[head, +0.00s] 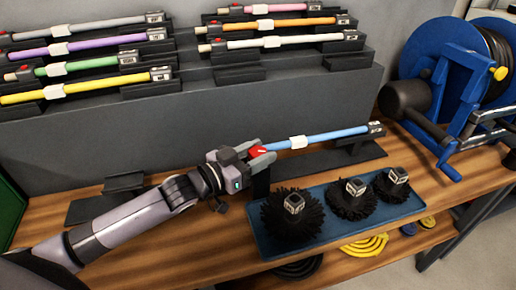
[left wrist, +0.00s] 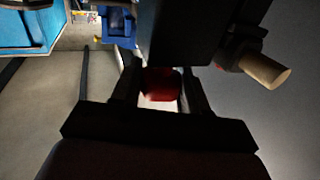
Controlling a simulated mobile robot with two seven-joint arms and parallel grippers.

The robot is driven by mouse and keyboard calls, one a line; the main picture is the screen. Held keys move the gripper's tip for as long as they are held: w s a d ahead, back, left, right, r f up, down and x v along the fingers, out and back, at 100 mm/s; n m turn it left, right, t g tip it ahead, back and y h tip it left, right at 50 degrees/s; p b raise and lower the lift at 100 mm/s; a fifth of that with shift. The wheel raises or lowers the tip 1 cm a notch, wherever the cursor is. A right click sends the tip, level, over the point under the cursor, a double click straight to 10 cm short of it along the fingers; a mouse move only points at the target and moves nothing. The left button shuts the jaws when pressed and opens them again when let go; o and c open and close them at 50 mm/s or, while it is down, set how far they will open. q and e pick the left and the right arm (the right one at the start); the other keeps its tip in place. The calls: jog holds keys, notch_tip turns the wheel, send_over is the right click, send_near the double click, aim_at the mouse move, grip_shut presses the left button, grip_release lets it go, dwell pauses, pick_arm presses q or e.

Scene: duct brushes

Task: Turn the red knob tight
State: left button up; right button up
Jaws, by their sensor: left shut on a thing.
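The red knob (head: 261,151) sits at the near end of a blue rod (head: 335,134) with a white sleeve, resting on black stands on the bench. My left gripper (head: 257,153) is shut on the red knob, its fingers on either side. In the left wrist view the knob (left wrist: 161,84) shows between the two dark fingers (left wrist: 160,92).
A blue tray (head: 335,230) with three black round brushes lies just in front of the rod. Several coloured rods rest on the grey stepped rack (head: 200,110) behind. A blue reel stand (head: 452,95) with a black crank stands at right. Coiled cables lie on the lower shelf.

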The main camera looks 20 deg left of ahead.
pick_arm(q)
jog(key=shift+w+r+m+g+h, duration=0.1)
jog(key=shift+r+m+g+h, duration=0.1)
jog(key=shift+m+g+h, duration=0.75)
jog(key=shift+w+r+m+g+h, duration=0.1)
jog(key=shift+r+m+g+h, duration=0.1)
jog(key=shift+m+g+h, duration=0.75)
jog(key=m+g+h, duration=0.2)
jog(key=g, duration=0.1)
jog(key=m+g+h+b, duration=0.1)
jog(key=g, duration=0.1)
jog(key=m+g+b, duration=0.1)
jog(key=g, duration=0.1)
jog(key=shift+f+m+h, duration=0.15)
jog(key=shift+m+h, duration=0.25)
jog(key=shift+m+g+h+b, duration=0.3)
jog(key=shift+m+g+b, duration=0.7)
jog(key=shift+g, duration=0.5)
jog(key=shift+s+r, duration=0.1)
jog(key=shift+r, duration=0.1)
jog(key=o, duration=1)
jog(key=shift+f, duration=0.1)
